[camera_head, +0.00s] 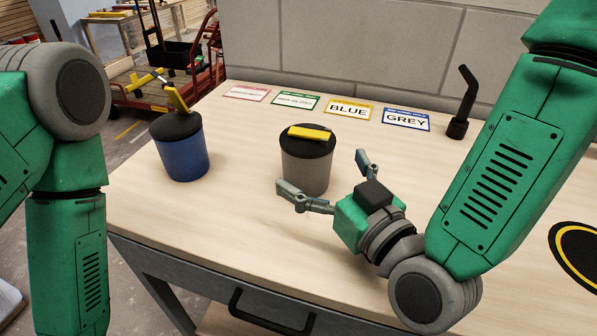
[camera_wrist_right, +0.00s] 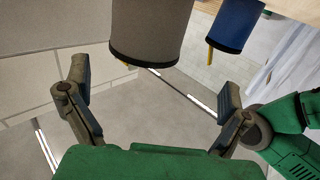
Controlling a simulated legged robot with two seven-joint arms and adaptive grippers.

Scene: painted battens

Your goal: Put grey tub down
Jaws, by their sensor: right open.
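The grey tub (camera_head: 306,172) stands upright on the light wooden table (camera_head: 240,225), left of my right gripper. It has a black lid with a yellow bar on top. My right gripper (camera_head: 321,172) is open, its two fingers spread and pointing toward the tub, with nothing between them that I can see. In the right wrist view the grey tub (camera_wrist_right: 150,30) appears beyond the fingertips (camera_wrist_right: 155,90), apart from both fingers. Only my left upper arm shows at the left; its gripper is out of view.
A blue tub (camera_head: 183,156) with a black lid and a raised yellow part stands to the left. Several label cards lie along the back, including BLUE (camera_head: 349,109) and GREY (camera_head: 406,119). A black bent-handled tool (camera_head: 462,105) stands at the back right. A black-and-yellow round mat (camera_head: 578,250) lies at the right edge.

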